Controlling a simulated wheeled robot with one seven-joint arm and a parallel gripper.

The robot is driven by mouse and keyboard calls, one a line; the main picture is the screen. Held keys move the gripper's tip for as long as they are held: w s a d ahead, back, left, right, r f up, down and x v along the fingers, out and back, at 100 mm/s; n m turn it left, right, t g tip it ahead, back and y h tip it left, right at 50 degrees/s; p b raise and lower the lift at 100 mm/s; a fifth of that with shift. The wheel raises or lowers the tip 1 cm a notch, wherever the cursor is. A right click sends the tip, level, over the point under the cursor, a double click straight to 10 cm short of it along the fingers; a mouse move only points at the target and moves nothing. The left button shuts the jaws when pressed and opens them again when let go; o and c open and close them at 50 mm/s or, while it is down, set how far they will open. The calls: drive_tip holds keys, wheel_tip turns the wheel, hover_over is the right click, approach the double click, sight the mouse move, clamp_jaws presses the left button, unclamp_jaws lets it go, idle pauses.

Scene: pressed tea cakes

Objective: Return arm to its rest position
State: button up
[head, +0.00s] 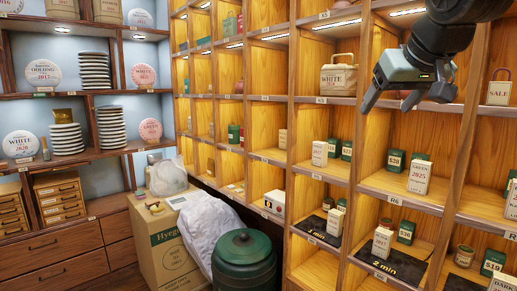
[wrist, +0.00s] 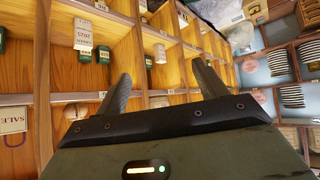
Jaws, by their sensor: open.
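My gripper (head: 408,97) is at the upper right of the head view, in front of the wooden cubby shelf (head: 447,108). Its two dark fingers point down and are apart, with nothing between them. In the wrist view my gripper (wrist: 158,83) also shows open and empty, with shelf cells behind the fingers. Part of my arm shows above the gripper at the top edge.
The shelf holds boxes such as a white box (head: 419,177), green tins (head: 394,160) and a beige bag (head: 339,77). A green canister (head: 243,262), a white sack (head: 208,228) and a carton (head: 158,243) stand on the floor side. Tea cakes (head: 43,74) fill the left shelves.

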drive_tip(key=s+a+f+n+g+y, duration=0.1)
drive_tip(key=s+a+f+g, duration=0.1)
drive_tip(key=s+a+f, duration=0.35)
drive_tip(key=s+a+f+n+g, duration=0.2)
drive_tip(key=f, duration=0.6)
drive_tip(key=s+a+f+n+g+y, duration=0.1)
drive_tip(key=s+a+f, duration=0.3)
drive_tip(key=f, duration=0.2)
drive_tip(key=s+f+n+g+h, duration=0.1)
drive_tip(key=s+f+g, duration=0.3)
drive_tip(key=s+f, duration=0.8)
drive_tip(key=s+n, duration=0.1)
drive_tip(key=s, duration=0.3)
drive_tip(key=shift+a+n, duration=0.4)
